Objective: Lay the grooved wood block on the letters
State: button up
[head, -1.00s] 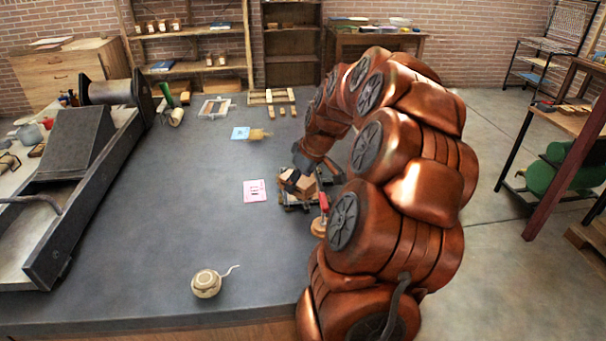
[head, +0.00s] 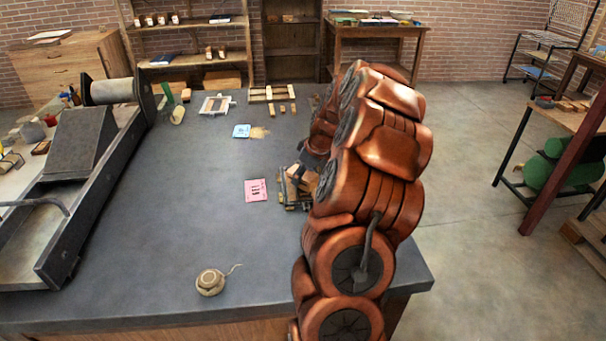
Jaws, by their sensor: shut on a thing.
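The wood block (head: 304,179) is a small light-brown block near the right edge of the grey table. My gripper (head: 300,173) is shut on it, mostly hidden behind my copper arm. The block is at a small wood-and-metal frame (head: 283,196), over or against its right part. I cannot tell whether the block touches what is under it. The letters and the block's groove are too small or hidden to make out.
A pink printed card (head: 256,190) lies just left of the frame. A large press (head: 80,180) fills the left side. The table's middle is clear.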

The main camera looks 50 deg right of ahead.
jog(key=shift+f, duration=0.4)
jog(key=shift+f, duration=0.25)
jog(key=o, duration=1.3)
jog(key=shift+r, duration=0.1)
